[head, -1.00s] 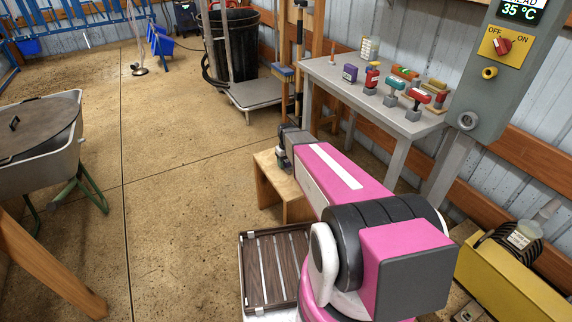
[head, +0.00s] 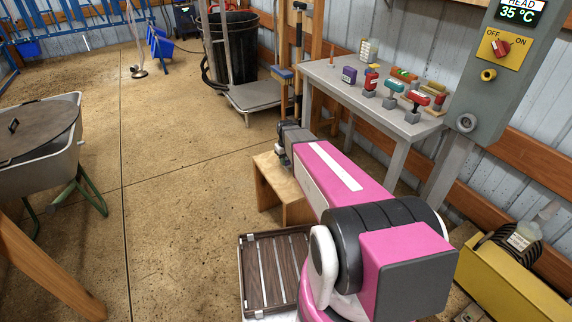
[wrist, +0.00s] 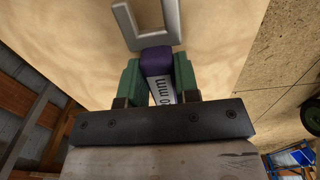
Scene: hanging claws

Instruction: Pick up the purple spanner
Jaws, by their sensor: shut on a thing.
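The purple spanner (wrist: 157,60) shows in the wrist view, with a purple grip, a white label ending in "0 mm" and a grey open-ended metal jaw (wrist: 172,28). My gripper (wrist: 158,78) is shut on its purple grip, one green finger on each side. The metal jaw points away from my gripper, over a pale plywood surface. In the head view my gripper (head: 283,155) is at the wooden stool (head: 268,183), mostly hidden behind my pink arm. I cannot see the spanner there, nor tell whether it touches the plywood.
A grey table (head: 330,76) with several coloured stamp-like objects stands behind and right of the stool. A platform scale (head: 262,95) and a black bin (head: 236,52) are farther back. A slatted brown crate (head: 275,270) lies near my base.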

